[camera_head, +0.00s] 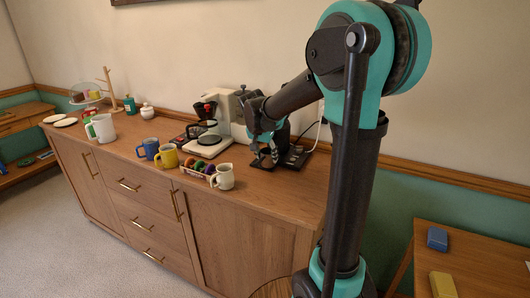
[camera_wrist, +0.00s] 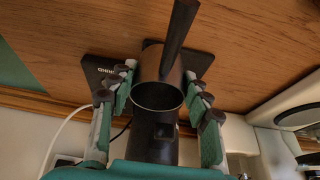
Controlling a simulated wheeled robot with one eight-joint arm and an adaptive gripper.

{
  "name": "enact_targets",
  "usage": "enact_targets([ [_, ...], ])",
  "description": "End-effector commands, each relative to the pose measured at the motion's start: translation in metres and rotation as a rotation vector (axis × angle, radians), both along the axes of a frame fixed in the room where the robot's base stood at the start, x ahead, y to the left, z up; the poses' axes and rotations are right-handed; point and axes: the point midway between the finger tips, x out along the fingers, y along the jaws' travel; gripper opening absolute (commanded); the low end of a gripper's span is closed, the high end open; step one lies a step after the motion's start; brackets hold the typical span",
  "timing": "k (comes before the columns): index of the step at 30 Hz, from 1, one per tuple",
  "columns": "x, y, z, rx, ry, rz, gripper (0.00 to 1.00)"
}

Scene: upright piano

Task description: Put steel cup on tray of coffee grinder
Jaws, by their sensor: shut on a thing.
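The steel cup (camera_wrist: 152,69) is between the fingers of my gripper (camera_wrist: 161,72) in the wrist view, its round dark mouth toward the camera. A dark bar (camera_wrist: 181,35) reaches from the cup toward the top edge. The flat black tray (camera_wrist: 102,72), with pale lettering, shows behind the cup and fingers. A dark cylindrical body (camera_wrist: 155,137) stands just below the cup in the picture. I cannot tell whether the cup touches the tray.
A white coffee machine (camera_head: 228,108) stands left of my gripper. A pale cord (camera_wrist: 62,124) runs beside the tray.

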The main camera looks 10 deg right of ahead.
Motion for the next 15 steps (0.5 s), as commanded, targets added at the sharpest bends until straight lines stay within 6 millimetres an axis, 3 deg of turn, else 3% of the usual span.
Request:
enact_targets([
  [9, 0.041, -0.002, -0.001, 0.0, 0.0, -0.002, 0.18],
  [15, 0.038, -0.001, -0.006, 0.0, 0.0, -0.001, 0.18],
])
